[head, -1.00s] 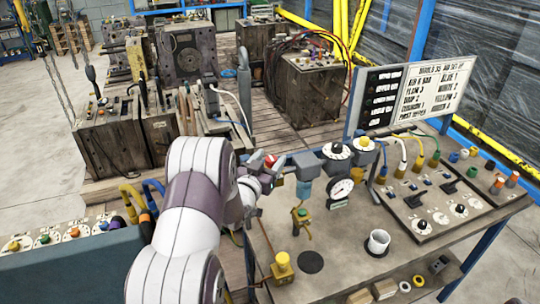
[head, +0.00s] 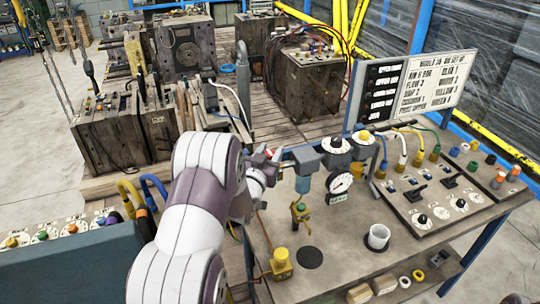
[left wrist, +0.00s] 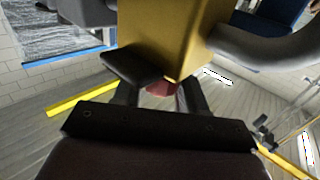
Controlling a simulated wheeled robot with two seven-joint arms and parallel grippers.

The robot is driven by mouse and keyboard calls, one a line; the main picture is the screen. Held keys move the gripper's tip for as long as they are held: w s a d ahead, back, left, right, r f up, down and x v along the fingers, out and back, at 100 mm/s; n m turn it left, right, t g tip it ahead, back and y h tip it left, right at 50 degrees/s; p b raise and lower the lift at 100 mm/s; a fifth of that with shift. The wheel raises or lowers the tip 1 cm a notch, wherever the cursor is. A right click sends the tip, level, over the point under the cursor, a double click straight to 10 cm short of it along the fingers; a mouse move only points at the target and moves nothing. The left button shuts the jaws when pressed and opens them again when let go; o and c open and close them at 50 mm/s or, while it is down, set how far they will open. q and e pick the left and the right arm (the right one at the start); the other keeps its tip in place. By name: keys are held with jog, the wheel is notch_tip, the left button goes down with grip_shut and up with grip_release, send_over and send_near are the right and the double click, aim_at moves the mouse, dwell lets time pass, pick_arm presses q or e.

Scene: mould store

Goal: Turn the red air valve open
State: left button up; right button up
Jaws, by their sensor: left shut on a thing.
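The red air valve shows as a small red piece (head: 268,153) at the left end of the grey pipe fittings over the workbench. My left gripper (head: 264,162) is at it, with its fingers closed there; my own wrist and arm cover part of the view. In the left wrist view a dull red piece (left wrist: 160,88) sits between the dark fingers, under a yellow block (left wrist: 168,35). Most of the valve handle is hidden, so I cannot tell its angle. My right gripper is not in view.
A pressure gauge (head: 341,183) and grey fittings (head: 305,158) stand right of the valve. A sign board (head: 412,88) stands behind.

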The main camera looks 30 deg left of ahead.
pick_arm(q)
jog(key=n+y+b, duration=0.1)
jog(key=n+g+y+b, duration=0.1)
jog(key=y, duration=0.1)
jog(key=n+y+b, duration=0.1)
jog(key=shift+d+f+y, duration=0.15)
jog(key=shift+f+y, duration=0.1)
jog(key=shift+y, duration=0.15)
jog(key=n+g+y, duration=0.2)
jog(key=n+y, duration=0.1)
jog(key=shift+r+g+y+b, duration=0.1)
jog(key=shift+g+y+b, duration=0.3)
jog(key=n+g+y, duration=0.2)
jog(key=n+g, duration=0.1)
jog(key=g, duration=0.1)
jog(key=n+g+y, duration=0.3)
jog(key=shift+r+g+y+p, duration=0.1)
jog(key=shift+g+y+p, duration=0.2)
jog(key=shift+g+p, duration=0.1)
jog(key=n+g+y, duration=0.1)
jog(key=n+g, duration=0.2)
jog(key=g, duration=0.2)
jog(key=shift+n+g+b, duration=0.4)
jog(key=shift+n+g, duration=0.6)
jog(key=shift+g, duration=0.2)
jog(key=shift+r, duration=0.1)
jog(key=o, duration=0.9)
